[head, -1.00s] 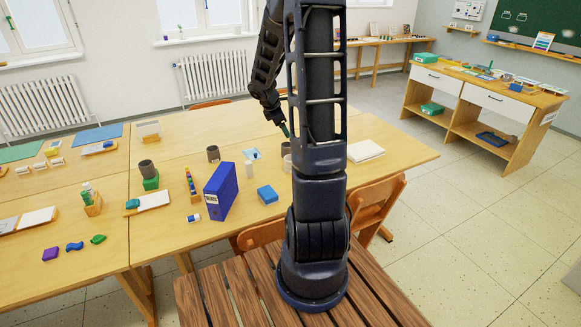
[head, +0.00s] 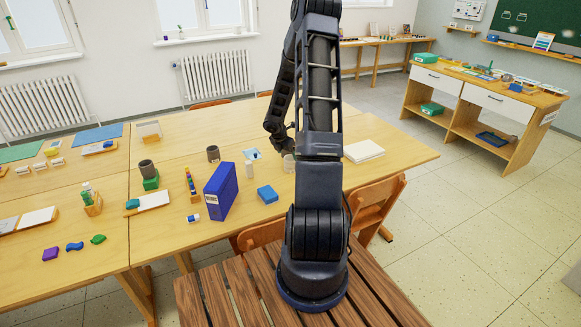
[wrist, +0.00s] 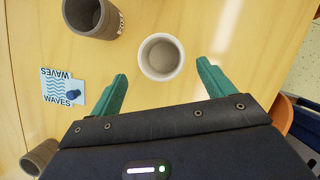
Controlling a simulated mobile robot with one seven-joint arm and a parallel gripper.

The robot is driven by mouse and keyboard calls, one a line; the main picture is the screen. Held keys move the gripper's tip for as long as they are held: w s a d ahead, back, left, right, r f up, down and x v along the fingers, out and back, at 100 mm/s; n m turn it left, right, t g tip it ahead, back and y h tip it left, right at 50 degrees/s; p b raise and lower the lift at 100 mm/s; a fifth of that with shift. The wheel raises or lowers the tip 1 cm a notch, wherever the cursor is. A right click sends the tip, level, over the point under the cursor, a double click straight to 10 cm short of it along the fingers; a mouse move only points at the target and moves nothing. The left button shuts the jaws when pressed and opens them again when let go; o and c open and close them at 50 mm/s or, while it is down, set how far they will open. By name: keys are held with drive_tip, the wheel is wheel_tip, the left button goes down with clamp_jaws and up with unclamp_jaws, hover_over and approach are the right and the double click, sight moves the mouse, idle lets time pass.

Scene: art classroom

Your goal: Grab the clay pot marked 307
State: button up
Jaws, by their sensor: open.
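In the wrist view, my gripper (wrist: 162,72) is open, its two teal fingers apart and empty. A pale round pot (wrist: 161,57), seen from above into its open mouth, lies just ahead between the fingertip directions. A dark brown pot (wrist: 91,17) is at the upper left, with a partly visible label whose number I cannot read in full. A grey-brown pot (wrist: 40,157) is at the lower left, cut by the hand.
A WAVES card (wrist: 64,88) lies left of the fingers. Another dark pot (head: 147,168) sits on a green block. The table's far middle is clear.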

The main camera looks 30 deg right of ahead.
sight(290, 164)
drive_tip(key=shift+x, duration=4.3)
drive_tip(key=shift+s, duration=0.2)
drive_tip(key=c, duration=1.1)
drive_tip(key=shift+r, duration=0.15)
